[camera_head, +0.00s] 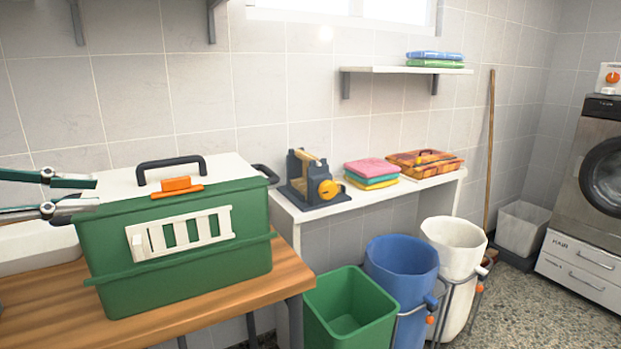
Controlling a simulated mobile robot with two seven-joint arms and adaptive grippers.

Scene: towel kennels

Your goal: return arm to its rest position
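My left gripper (92,193) comes in from the left edge. Its two fingers are apart with nothing between them, and the tips overlap the upper left corner of the green kennel (185,268) in the picture. I cannot tell whether they touch it. The kennel stands upright on the wooden table, with a white top, a dark handle, an orange latch and a white grille on its front. My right gripper is not in view.
The wooden table (190,312) ends at the right of the kennel. A white shelf bench holds a dark device (310,180), folded towels (371,172) and an orange case (425,163). Green (350,320), blue (402,290) and white (453,260) bins stand below. A washing machine is far right.

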